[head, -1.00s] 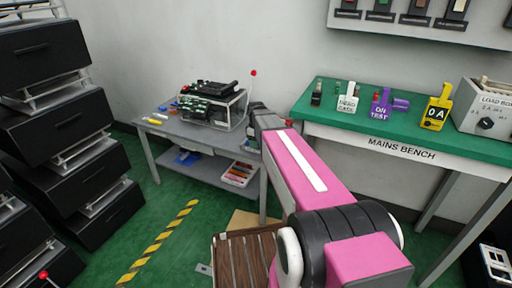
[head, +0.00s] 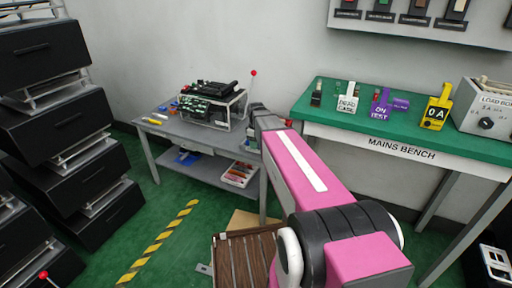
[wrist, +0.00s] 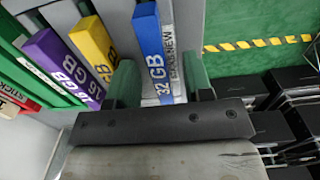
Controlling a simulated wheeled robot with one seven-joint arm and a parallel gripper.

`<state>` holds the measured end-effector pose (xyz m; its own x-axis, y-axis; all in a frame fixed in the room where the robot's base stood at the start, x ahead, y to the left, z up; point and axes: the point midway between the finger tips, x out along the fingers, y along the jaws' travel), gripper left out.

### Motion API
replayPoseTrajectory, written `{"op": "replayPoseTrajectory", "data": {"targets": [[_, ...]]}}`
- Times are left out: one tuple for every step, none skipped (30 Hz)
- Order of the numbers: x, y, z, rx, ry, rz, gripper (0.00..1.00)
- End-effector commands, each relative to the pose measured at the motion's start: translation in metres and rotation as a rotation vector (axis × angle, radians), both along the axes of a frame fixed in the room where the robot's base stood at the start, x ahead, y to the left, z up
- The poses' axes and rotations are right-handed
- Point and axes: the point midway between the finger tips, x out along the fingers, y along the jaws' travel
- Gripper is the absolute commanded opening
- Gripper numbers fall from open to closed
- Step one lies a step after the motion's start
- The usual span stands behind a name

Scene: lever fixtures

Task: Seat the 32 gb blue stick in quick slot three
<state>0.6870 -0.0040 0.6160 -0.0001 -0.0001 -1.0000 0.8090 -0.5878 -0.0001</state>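The blue stick (wrist: 149,40), lettered 32 GB, stands out at the top middle of the wrist view. My gripper (wrist: 161,80) is open, with its green fingers apart on either side of the blue stick's lower end. Bare gaps show between the stick and both fingers. A yellow stick (wrist: 93,45) and a purple stick (wrist: 58,62), both lettered 16 GB, are to the left. In the head view my arm reaches toward the grey table, and its fingers are hidden. I cannot pick out quick slot three in either view.
The grey table (head: 215,138) carries a rack of green boards (head: 205,105) and a red-tipped lever (head: 252,74). The green mains bench (head: 400,130) with tagged levers is to the right. Black drawer stacks (head: 60,130) stand at left.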

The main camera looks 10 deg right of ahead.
Motion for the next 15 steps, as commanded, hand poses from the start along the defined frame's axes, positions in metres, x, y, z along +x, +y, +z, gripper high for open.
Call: {"op": "replayPoseTrajectory", "data": {"targets": [[0.0,0.0,0.0001,0.0,0.0,0.0,0.34],[0.0,0.0,0.0001,0.0,0.0,0.0,0.24],[0.0,0.0,0.0001,0.0,0.0,0.0,0.11],[0.0,0.0,0.0001,0.0,0.0,0.0,0.01],[0.0,0.0,0.0001,0.0,0.0,0.0,0.0],[0.0,0.0,0.0001,0.0,0.0,0.0,0.0],[0.0,0.0,0.0001,0.0,0.0,0.0,0.0],[0.0,0.0,0.0001,0.0,0.0,0.0,0.0],[0.0,0.0,0.0001,0.0,0.0,0.0,0.0],[0.0,0.0,0.0001,0.0,0.0,0.0,0.0],[0.0,0.0,0.0001,0.0,0.0,0.0,0.0],[0.0,0.0,0.0002,0.0,0.0,0.0,0.0],[0.0,0.0,0.0002,0.0,0.0,0.0,0.0],[0.0,0.0,0.0005,0.0,0.0,0.0,0.0],[0.0,0.0,0.0011,0.0,0.0,0.0,0.0]]}}
